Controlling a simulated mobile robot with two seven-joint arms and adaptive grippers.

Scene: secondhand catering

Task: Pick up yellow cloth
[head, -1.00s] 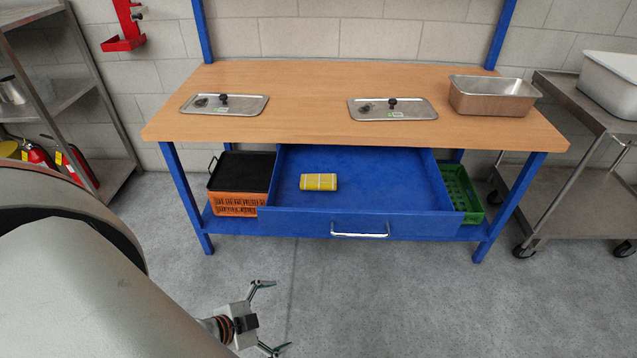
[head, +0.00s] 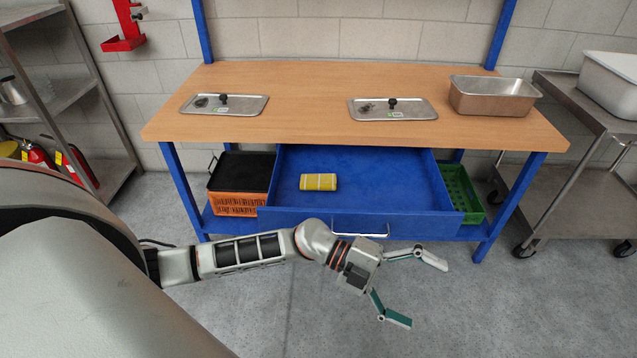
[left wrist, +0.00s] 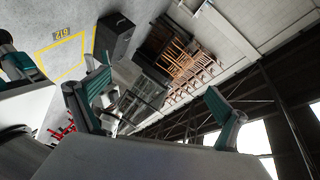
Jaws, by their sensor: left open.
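The yellow cloth (head: 318,182), folded with pale stripes, lies in the open blue drawer (head: 390,180) under the workbench, left of the drawer's middle. My left gripper (head: 424,292) is open and empty. It is in front of the drawer, lower and to the right of the cloth in the head view, with its fingers pointing right. Its two spread fingers also show in the left wrist view (left wrist: 155,105), which faces away from the drawer and does not show the cloth. My right gripper is not in view.
The wooden bench top (head: 310,95) overhangs the drawer and carries two steel lids and a steel pan (head: 493,96). An orange crate (head: 238,203) with a black tray stands left of the drawer, a green crate (head: 462,193) right. Open floor lies in front.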

